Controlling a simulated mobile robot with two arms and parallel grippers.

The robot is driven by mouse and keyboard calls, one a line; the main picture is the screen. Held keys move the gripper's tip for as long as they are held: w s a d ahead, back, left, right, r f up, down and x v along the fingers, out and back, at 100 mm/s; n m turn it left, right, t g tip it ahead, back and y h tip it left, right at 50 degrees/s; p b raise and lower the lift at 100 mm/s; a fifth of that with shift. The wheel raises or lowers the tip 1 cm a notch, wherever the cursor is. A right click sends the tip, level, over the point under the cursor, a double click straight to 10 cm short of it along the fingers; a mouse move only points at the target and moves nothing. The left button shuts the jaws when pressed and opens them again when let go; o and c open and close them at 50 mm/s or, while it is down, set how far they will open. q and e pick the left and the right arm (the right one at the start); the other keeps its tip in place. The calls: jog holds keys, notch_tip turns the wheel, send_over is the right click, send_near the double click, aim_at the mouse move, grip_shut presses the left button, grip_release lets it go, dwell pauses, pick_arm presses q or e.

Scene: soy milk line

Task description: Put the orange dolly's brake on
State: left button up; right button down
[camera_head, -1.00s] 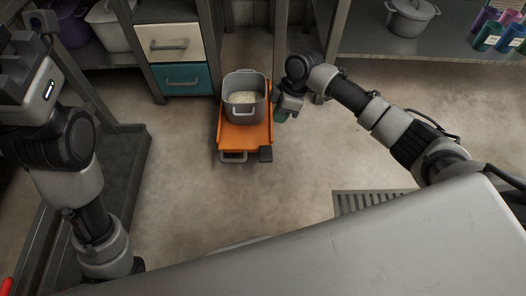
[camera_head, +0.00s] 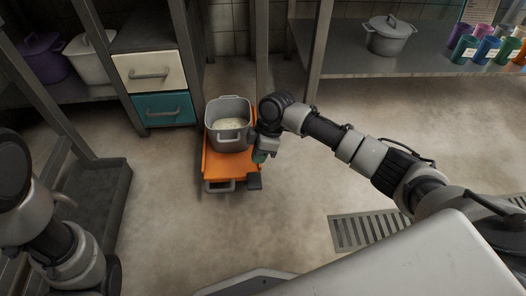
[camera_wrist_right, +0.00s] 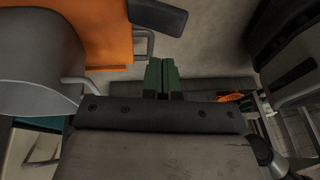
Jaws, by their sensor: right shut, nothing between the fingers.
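The orange dolly (camera_head: 221,166) stands on the floor and carries a grey two-handled pot (camera_head: 228,140) with pale contents. A dark pedal (camera_head: 254,183) sticks out at its near right corner, beside a grey metal loop (camera_head: 219,187). I cannot tell the pedal's tilt. My right gripper (camera_head: 260,157) is by the dolly's right edge, just behind the pedal in the picture. In the right wrist view its green fingers (camera_wrist_right: 161,70) are together and empty. The pedal (camera_wrist_right: 157,14) and loop (camera_wrist_right: 146,47) lie beyond the fingertips, apart from them. My left gripper is out of view.
A drawer cabinet (camera_head: 152,72) stands behind the dolly to the left. A steel shelf (camera_head: 345,62) at the back right holds a lidded pot (camera_head: 390,38) and coloured containers. A floor drain (camera_head: 368,230) lies to the right. The floor before the dolly is clear.

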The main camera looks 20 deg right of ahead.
aim_at(254, 183)
jog(key=b+x, duration=0.2)
jog(key=x, duration=0.1)
jog(key=b+x, duration=0.1)
jog(key=x, duration=0.1)
jog(key=shift+s+d+f, duration=0.15)
jog(key=shift+s+f, duration=0.15)
jog(key=shift+s+f+b, duration=0.45)
jog(key=shift+f+b, duration=0.25)
jog(key=shift+b, duration=0.2)
